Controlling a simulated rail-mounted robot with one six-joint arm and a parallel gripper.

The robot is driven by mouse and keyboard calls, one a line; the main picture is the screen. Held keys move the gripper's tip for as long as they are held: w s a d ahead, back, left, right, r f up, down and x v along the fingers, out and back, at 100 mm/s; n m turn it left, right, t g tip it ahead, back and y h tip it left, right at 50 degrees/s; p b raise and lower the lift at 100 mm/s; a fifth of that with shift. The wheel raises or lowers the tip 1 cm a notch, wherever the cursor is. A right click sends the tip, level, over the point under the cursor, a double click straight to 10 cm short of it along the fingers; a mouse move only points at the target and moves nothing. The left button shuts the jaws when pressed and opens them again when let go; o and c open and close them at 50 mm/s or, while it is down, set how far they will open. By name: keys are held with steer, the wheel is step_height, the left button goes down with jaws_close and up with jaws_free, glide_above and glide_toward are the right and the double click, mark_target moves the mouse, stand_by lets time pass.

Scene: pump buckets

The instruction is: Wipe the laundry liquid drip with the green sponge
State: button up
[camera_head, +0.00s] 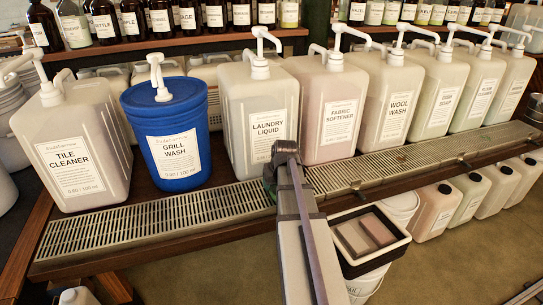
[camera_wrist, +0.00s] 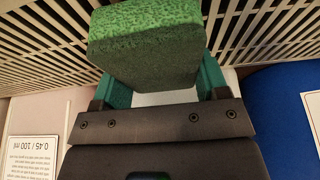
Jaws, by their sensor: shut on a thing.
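The green sponge (camera_wrist: 148,42) is held between the two teal fingers of my gripper (camera_wrist: 158,88) in the wrist view, over the slatted drip grate (camera_wrist: 260,42). Whether it touches the grate cannot be told. The jug is pale, with a white pump. I cannot make out a laundry liquid drip in either view; the sponge and gripper cover part of the grate.
A blue grill wash bucket (camera_head: 168,125) stands left of the laundry liquid jug, and a fabric softener jug (camera_head: 328,112) stands right. Several refill jugs stand below the shelf.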

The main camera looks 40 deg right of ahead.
steer(key=shift+s+a, duration=0.25)
steer(key=shift+s, duration=0.35)
steer(key=shift+s+a, duration=0.2)
steer(key=shift+s, duration=0.4)
steer(key=shift+s+d, duration=0.1)
steer(key=shift+s, duration=0.25)
steer(key=shift+w+d, duration=0.2)
steer(key=shift+w, duration=0.9)
steer(key=shift+w+d, duration=0.3)
steer(key=shift+w, duration=0.65)
steer(key=shift+w+d, duration=0.35)
steer(key=shift+w, duration=0.55)
steer(key=shift+w+d, duration=0.3)
steer(key=shift+w, duration=0.65)
step_height(320, 180, up, 8)
steer(key=p, duration=0.7)
steer(key=shift+f, duration=0.15)
steer(key=shift+w, duration=0.1)
step_height(320, 180, down, 6)
steer(key=b, duration=0.5)
steer(key=shift+f+b, duration=0.15)
steer(key=shift+b, duration=0.25)
steer(key=shift+f+b, duration=0.95)
steer(key=shift+f, duration=0.05)
